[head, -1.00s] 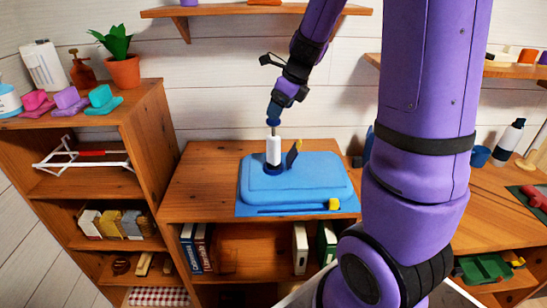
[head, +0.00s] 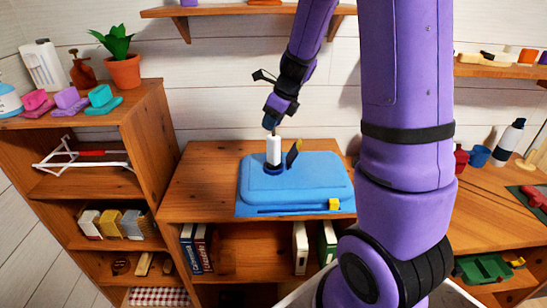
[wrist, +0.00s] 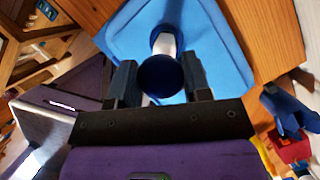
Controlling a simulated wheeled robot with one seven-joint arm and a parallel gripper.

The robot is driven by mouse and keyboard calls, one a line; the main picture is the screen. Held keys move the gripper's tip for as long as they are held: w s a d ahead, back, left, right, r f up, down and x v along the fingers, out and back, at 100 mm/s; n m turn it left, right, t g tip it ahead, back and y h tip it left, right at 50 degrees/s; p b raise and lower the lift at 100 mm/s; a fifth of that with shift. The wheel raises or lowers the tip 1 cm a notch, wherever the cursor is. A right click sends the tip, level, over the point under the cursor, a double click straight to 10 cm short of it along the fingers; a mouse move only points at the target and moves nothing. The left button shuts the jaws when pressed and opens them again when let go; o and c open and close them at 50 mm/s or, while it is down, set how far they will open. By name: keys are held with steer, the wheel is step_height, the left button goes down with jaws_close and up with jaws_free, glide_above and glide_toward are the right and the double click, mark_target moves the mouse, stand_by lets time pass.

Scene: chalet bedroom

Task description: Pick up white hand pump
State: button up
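The white hand pump (head: 274,151) stands upright on a blue case (head: 325,180) on top of the middle wooden cabinet. In the wrist view its dark blue round top (wrist: 160,78) faces the camera, with part of its white body (wrist: 166,43) showing beyond. My gripper (head: 271,125) is above the pump, pointing down. In the wrist view my gripper (wrist: 160,82) is open, with one finger on each side of the blue top. Gaps show between the top and the fingers, so it is not held. The pump's base is partly hidden there.
A dark upright piece (head: 293,154) stands on the case just right of the pump. A yellow piece (head: 334,204) sits at the case's front edge. A potted plant (head: 121,70) stands on the left shelf. A wall shelf (head: 235,11) hangs above.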

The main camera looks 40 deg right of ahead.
jaws_close()
steer(key=shift+r, duration=0.1)
